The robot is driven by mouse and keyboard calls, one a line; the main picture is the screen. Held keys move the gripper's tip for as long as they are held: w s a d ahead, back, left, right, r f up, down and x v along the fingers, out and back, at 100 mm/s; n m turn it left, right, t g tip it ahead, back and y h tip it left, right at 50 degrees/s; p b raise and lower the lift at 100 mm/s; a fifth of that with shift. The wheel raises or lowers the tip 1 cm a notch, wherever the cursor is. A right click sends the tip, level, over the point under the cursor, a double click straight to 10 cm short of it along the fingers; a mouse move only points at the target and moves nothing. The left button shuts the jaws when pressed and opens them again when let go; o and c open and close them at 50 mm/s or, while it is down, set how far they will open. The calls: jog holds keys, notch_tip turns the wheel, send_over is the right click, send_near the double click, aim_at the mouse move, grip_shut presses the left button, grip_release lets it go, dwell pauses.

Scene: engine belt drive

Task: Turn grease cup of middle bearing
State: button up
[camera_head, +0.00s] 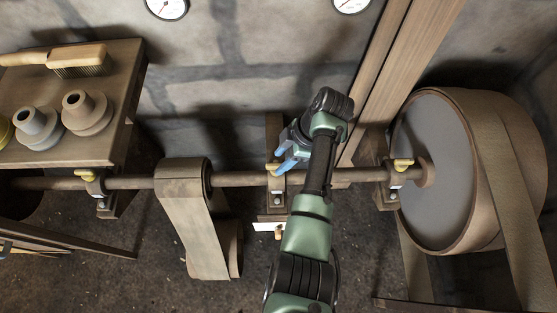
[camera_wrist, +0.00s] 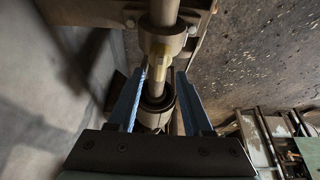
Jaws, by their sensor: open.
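The middle bearing (camera_head: 276,198) carries the horizontal shaft (camera_head: 240,179) on a wooden post. Its yellow grease cup (camera_head: 272,168) shows just left of my fingers in the head view. My gripper (camera_head: 284,158) has blue fingers and is beside the cup, at the upper side of the shaft. In the wrist view my gripper (camera_wrist: 160,76) is open, one finger on each side of a pale yellowish part (camera_wrist: 160,60), apparently the grease cup. I see no clear contact. The fingers and shadow partly hide the bearing.
Other yellow grease cups sit on the left bearing (camera_head: 87,175) and right bearing (camera_head: 403,164). A belt pulley (camera_head: 183,180) is left of my arm, and a large drum (camera_head: 436,170) is at right. A wooden table (camera_head: 110,130) holds a brush and pots. Wooden beams (camera_head: 405,70) rise behind my gripper.

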aim_at(276, 168)
jog(key=shift+x, duration=1.15)
grip_shut()
